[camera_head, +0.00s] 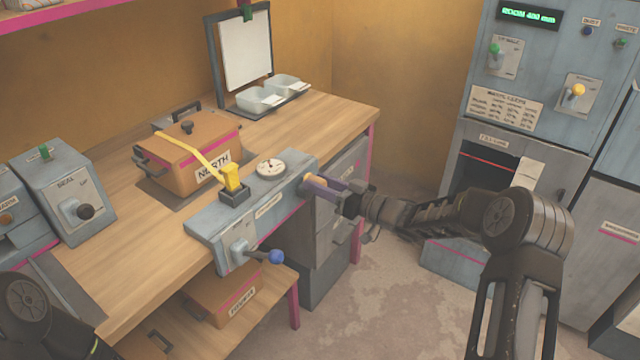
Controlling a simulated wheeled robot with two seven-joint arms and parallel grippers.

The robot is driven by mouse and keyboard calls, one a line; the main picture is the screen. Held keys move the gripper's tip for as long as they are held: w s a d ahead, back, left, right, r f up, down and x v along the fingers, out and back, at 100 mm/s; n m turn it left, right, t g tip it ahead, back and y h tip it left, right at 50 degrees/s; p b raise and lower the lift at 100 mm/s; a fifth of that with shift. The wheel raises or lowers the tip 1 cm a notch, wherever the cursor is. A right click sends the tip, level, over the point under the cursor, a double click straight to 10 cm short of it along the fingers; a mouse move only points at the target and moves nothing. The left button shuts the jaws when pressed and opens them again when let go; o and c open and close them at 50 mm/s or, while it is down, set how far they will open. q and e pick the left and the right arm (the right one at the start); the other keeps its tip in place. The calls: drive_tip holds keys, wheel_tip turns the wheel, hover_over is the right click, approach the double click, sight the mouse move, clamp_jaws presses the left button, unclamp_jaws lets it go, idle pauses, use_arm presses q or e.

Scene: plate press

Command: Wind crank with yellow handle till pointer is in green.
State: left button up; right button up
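The grey panel box (210,232) on the front of the wooden bench carries a round white dial (270,168). Its pointer and any green zone are too small to read. A yellow-orange handle (317,179) shows at the right end of this box, partly covered by my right gripper (322,188). The gripper's fingers are at the handle, one on each side. I cannot tell whether they press on it. The crank arm behind is hidden. My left gripper is out of view; only part of my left arm shows at the lower left.
A yellow lever (232,178) stands on the panel box, and a blue-knobbed handle (276,256) sticks out in front. An orange box (190,160) labelled NORTH is on the bench. A grey machine (545,135) stands at the right. Floor between is clear.

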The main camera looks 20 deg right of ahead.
drive_tip(key=shift+o, duration=1)
drive_tip(key=v, duration=0.7)
drive_tip(key=shift+s+d+b, duration=0.2)
drive_tip(key=shift+s+b, duration=0.1)
drive_tip(key=shift+s, duration=0.05)
